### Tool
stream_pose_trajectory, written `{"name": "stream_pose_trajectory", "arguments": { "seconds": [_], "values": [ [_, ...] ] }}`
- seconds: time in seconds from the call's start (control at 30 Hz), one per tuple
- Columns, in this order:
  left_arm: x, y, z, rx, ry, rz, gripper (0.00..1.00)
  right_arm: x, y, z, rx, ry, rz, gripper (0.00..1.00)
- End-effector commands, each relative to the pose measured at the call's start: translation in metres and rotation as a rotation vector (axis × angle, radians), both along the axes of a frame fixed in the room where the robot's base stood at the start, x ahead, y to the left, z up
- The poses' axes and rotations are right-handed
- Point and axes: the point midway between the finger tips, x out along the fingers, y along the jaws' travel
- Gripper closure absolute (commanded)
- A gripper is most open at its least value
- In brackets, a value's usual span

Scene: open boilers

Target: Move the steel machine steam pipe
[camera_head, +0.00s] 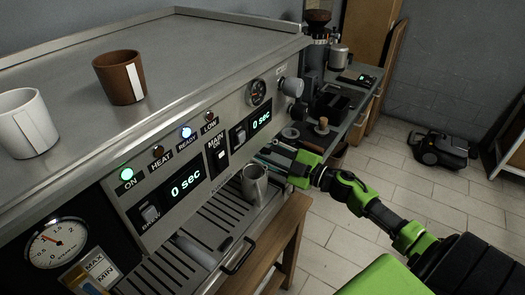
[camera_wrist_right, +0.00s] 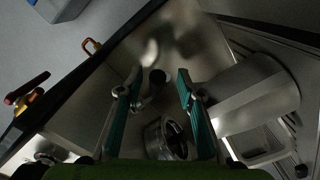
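The steel coffee machine (camera_head: 190,90) fills the left and middle of the head view. My right gripper (camera_head: 285,163) reaches in from the right, at the machine's right end, beside a steel jug (camera_head: 254,184) on the drip tray. In the right wrist view the gripper's two teal fingers (camera_wrist_right: 158,92) are apart. A short thin metal piece with a dark round end (camera_wrist_right: 156,77) shows between them; it may be part of the steam pipe, but I cannot tell if a finger touches it. The pipe is not clear in the head view. My left gripper is not in view.
The jug (camera_wrist_right: 255,100) is close to the right finger in the wrist view. A brown cup (camera_head: 119,80) and a white cup (camera_head: 27,125) stand on the machine top. A side counter (camera_head: 365,97) holds a grinder.

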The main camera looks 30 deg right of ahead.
Motion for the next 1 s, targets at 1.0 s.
{"name": "stream_pose_trajectory", "arguments": {
  "seconds": [1.0],
  "values": [
    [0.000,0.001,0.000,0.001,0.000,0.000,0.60,-0.111,-0.046,0.000,0.001,0.000,0.000,0.66]
  ]
}}
